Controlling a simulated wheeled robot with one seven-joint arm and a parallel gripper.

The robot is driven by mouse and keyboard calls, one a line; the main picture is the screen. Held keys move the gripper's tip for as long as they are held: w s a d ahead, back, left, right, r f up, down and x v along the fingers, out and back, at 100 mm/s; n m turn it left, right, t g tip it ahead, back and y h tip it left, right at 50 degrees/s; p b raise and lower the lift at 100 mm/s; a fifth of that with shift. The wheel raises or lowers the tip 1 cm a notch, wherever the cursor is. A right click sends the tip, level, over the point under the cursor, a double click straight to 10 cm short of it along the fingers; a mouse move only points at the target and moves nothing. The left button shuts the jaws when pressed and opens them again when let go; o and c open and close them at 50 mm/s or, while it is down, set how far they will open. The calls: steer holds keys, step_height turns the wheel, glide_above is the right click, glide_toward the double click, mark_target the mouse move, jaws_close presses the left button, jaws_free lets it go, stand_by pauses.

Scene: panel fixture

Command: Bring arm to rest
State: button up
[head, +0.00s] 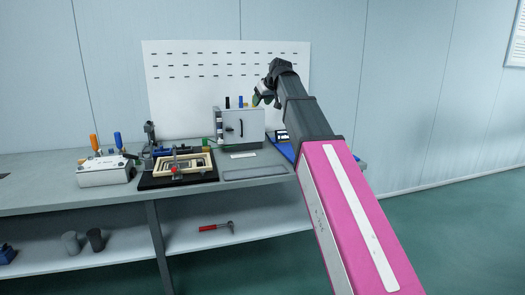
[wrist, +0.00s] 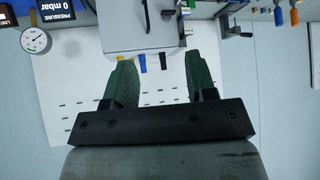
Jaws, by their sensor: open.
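My arm reaches up over the right part of the workbench, and my gripper (head: 261,95) is raised in front of the perforated white board. In the wrist view my gripper (wrist: 160,72) shows two green fingers spread apart with nothing between them. The grey panel box (head: 240,128), with a dark handle on its front, stands on the bench below and left of the gripper. In the wrist view, which appears upside down, the panel box (wrist: 135,25) shows at the top, beyond the fingers.
The workbench (head: 45,187) carries a grey block with orange and blue handles (head: 106,170) and a black tray with a frame (head: 148,180). A hammer (head: 216,227) lies on the lower shelf. A pressure gauge (wrist: 36,40) shows in the wrist view. Floor at right is clear.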

steer(key=s+d+f+m+g+h, duration=0.1)
steer(key=s+d+f, duration=0.15)
steer(key=f, duration=0.75)
steer(key=s+d+f+m+g+h, duration=0.1)
steer(key=d+f, duration=0.2)
steer(key=f, duration=0.7)
steer(key=s+d+f+m+g+h, duration=0.1)
steer(key=s+d+f, duration=0.3)
steer(key=s+f, duration=0.4)
steer(key=s+d+f+m+g+h, duration=0.1)
steer(key=s+d+f+m+g, duration=0.1)
steer(key=s+d+f, duration=0.3)
steer(key=s+d+f+m+g+h, duration=0.1)
steer(key=s+d+f, duration=0.3)
steer(key=s+f, duration=0.9)
step_height(320, 180, down, 10)
steer(key=shift+d+f+m+g, duration=0.1)
steer(key=shift+d+m+g, duration=0.3)
steer(key=shift+m, duration=0.2)
